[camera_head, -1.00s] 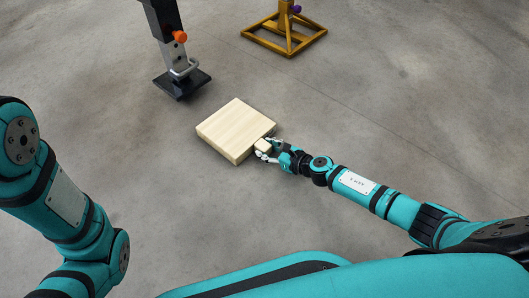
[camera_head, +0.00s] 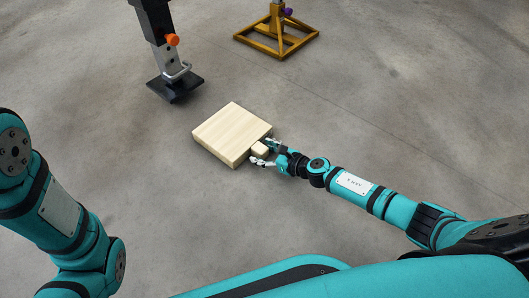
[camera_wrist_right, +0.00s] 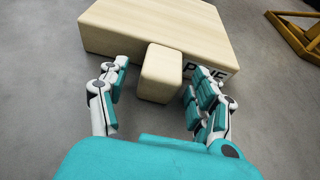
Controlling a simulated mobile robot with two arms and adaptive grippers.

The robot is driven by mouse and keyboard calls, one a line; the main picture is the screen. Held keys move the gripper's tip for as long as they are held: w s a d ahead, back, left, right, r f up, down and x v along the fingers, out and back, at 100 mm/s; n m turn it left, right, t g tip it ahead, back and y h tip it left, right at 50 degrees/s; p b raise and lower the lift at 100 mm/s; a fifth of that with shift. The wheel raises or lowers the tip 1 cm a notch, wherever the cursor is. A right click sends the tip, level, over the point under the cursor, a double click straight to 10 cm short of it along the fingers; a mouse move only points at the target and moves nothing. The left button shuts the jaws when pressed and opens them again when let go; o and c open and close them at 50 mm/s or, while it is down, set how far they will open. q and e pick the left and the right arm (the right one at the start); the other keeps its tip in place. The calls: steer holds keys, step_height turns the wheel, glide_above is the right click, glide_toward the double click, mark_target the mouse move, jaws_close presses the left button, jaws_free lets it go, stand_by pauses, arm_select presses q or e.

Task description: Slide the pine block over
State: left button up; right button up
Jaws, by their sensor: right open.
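The pine block (camera_head: 230,130) is a flat, pale wooden slab lying on the concrete floor. A small wooden knob (camera_head: 260,148) sticks out from its near right side. In the right wrist view the pine block (camera_wrist_right: 150,28) fills the top, with part of a dark-lettered label beside the knob (camera_wrist_right: 160,75). My right gripper (camera_head: 264,153) is open at the slab's near right side. In the right wrist view its fingers (camera_wrist_right: 154,90) stand on either side of the knob, with a gap visible on both sides. My left gripper is out of view; only my left arm shows.
A dark trailer jack foot (camera_head: 175,85) with an orange knob stands on the floor just beyond the block. A yellow stand (camera_head: 277,38) is farther back. The floor to the left and right of the block is clear.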

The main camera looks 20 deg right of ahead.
steer(key=v, duration=1)
steer(key=shift+s+d, duration=0.2)
steer(key=shift+s, duration=0.15)
steer(key=shift+s+d+r, duration=0.3)
steer(key=shift+s+r, duration=0.1)
steer(key=shift+s, duration=0.1)
